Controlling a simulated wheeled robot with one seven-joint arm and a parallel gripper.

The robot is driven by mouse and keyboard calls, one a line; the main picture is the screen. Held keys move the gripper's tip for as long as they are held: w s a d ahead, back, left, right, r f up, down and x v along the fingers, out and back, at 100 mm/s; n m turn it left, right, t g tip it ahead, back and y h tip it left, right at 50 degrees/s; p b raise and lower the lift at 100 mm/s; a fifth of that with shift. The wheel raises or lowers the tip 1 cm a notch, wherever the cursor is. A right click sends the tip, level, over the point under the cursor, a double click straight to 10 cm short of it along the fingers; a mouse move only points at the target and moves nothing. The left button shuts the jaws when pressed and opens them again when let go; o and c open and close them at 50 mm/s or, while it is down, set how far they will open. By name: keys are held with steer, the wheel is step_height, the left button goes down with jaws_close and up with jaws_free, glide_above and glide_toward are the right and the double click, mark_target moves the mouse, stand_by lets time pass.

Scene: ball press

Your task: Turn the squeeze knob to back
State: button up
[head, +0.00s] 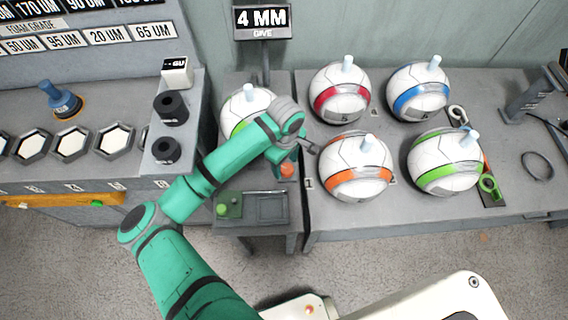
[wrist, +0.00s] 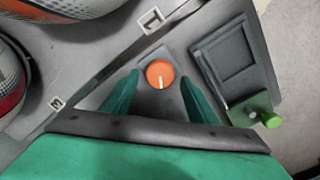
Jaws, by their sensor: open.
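An orange round knob (wrist: 160,73), which I take to be the squeeze knob, sits on a grey plate in the wrist view. Its white pointer line runs toward the bottom of that picture. In the head view the knob (head: 287,170) shows just below my gripper (head: 284,152). In the wrist view my gripper (wrist: 160,80) has its two green fingers apart, one on each side of the knob. Contact cannot be made out. A white ball with a green band (head: 244,112) sits behind my arm and is partly hidden by it.
A green block with a green knob (head: 229,205) stands beside a dark tray (head: 267,205) at the stand's front. Several banded balls, including an orange-banded one (head: 356,167), sit on the table to the right. A "4 MM" sign (head: 262,21) stands behind.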

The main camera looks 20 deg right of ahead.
steer(key=shift+s+d+f, duration=0.1)
steer(key=shift+d+f, duration=0.1)
steer(key=shift+f, duration=0.1)
steer(key=shift+a, duration=0.1)
steer(key=c, duration=1.1)
steer(key=shift+o, duration=0.2)
